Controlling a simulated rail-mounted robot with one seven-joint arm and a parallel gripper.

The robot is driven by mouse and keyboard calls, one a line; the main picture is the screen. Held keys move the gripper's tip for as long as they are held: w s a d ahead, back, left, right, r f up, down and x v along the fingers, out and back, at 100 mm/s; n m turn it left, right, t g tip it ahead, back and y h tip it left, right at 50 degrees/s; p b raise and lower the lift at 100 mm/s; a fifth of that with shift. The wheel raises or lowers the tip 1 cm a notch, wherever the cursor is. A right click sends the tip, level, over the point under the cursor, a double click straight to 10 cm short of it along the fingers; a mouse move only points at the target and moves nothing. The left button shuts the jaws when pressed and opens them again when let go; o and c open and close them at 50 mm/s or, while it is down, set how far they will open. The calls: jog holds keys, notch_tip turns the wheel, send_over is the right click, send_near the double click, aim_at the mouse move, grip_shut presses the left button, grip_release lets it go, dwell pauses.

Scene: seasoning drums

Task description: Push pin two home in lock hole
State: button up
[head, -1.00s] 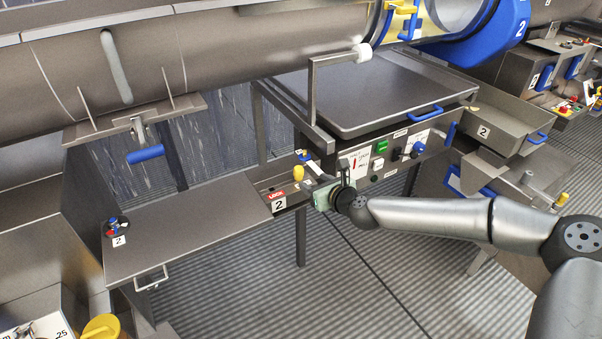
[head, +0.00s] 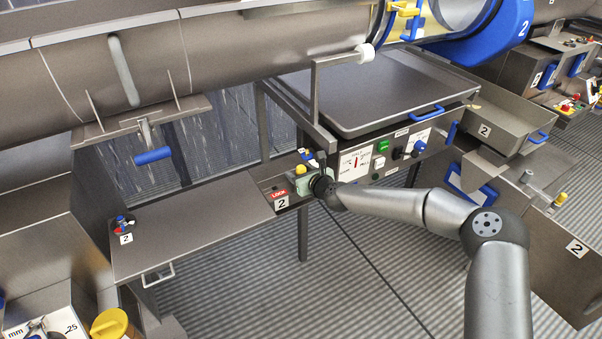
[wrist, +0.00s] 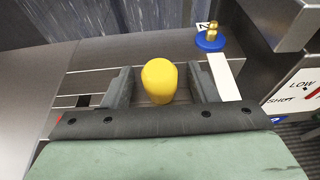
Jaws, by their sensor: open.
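A yellow rounded knob (wrist: 159,80), which looks like the head of pin two, stands between the two fingers of my gripper (wrist: 161,86) in the wrist view. The gripper is open, one finger on each side of the knob with small gaps. In the head view the knob (head: 300,168) shows just beyond my gripper (head: 307,180), at the red LOCK label (head: 278,192) and number 2 plate (head: 281,204). The pin's shaft and the lock hole are hidden under the knob and gripper, so I cannot tell how deep the pin sits.
A blue-based brass fitting (wrist: 210,39) stands just beyond the right finger. The control panel (head: 385,153) is close on the right. Another yellow knob (head: 560,198) is at far right.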

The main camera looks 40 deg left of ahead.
jog(key=c, duration=1.1)
